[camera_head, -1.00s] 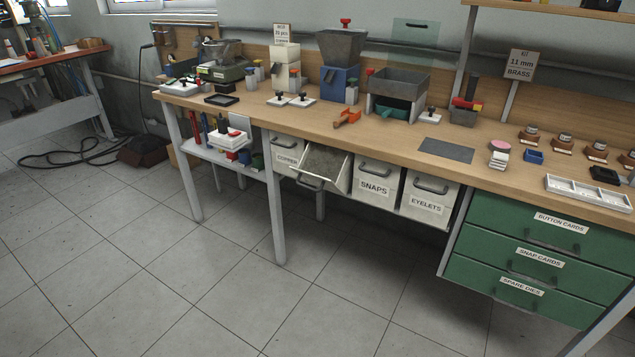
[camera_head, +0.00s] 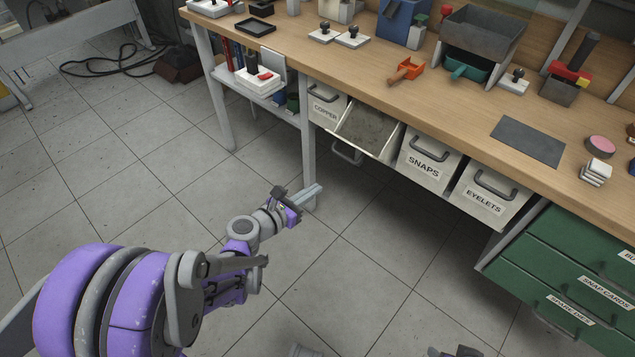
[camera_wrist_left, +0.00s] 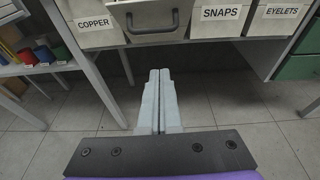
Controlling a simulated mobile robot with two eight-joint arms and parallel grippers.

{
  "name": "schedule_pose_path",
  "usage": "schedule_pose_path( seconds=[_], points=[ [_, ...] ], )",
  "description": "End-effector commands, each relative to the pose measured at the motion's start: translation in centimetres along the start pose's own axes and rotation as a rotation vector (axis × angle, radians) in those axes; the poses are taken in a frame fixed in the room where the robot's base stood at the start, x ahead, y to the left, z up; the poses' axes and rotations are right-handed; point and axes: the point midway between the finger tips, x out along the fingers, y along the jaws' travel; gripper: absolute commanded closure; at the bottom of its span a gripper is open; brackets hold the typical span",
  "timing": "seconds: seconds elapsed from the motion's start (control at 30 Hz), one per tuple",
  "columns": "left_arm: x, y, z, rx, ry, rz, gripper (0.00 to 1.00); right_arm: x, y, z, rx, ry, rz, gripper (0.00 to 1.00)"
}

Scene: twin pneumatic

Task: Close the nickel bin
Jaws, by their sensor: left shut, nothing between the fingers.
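One bin between the copper bin (camera_head: 326,106) and the snaps bin (camera_head: 429,158) is tilted open (camera_head: 368,132), its grey inside showing. I take it as the nickel bin; its label is hidden in the head view. Its handle (camera_head: 346,154) hangs low at the front, and shows in the left wrist view (camera_wrist_left: 150,24). My left gripper (camera_head: 313,192) is shut and empty, below and in front of the open bin, apart from it. In the left wrist view its fingers (camera_wrist_left: 158,90) point toward the handle.
The eyelets bin (camera_head: 489,194) and the snaps and copper bins sit closed under the bench top (camera_head: 440,100). A table leg (camera_head: 308,150) stands left of the open bin, by a low shelf (camera_head: 275,98). Green drawers (camera_head: 560,260) are at right. The floor in front is clear.

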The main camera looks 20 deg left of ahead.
Motion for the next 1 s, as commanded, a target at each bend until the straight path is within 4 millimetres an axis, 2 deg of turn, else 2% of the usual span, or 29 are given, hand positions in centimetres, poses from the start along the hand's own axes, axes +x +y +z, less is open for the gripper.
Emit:
schedule_pose_path(
  seconds=[0.1, 0.33, 0.4, 0.63, 1.0],
  points=[
    [2.8, -0.1, -0.2, 0.001, 0.001, -0.005, 1.00, 0.7, 0.0, 0.2, 0.000, -0.002, 0.000, 0.42],
    [7.6, -0.1, -0.2, 0.003, 0.001, -0.004, 1.00, 1.7, 0.0, 0.4, 0.000, -0.005, 0.000, 0.42],
    [8.4, -0.1, 0.8, 0.003, 0.001, -0.003, 1.00, 1.7, 0.0, 0.4, 0.000, -0.004, 0.000, 0.42],
    [9.9, -0.1, 2.5, 0.003, 0.001, -0.002, 1.00, 1.8, 0.0, 0.4, 0.000, -0.005, 0.000, 0.42],
    [10.1, -0.1, 2.8, 0.004, 0.001, -0.002, 1.00, 1.8, 0.0, 0.4, 0.000, -0.005, 0.000, 0.42]
  ],
)
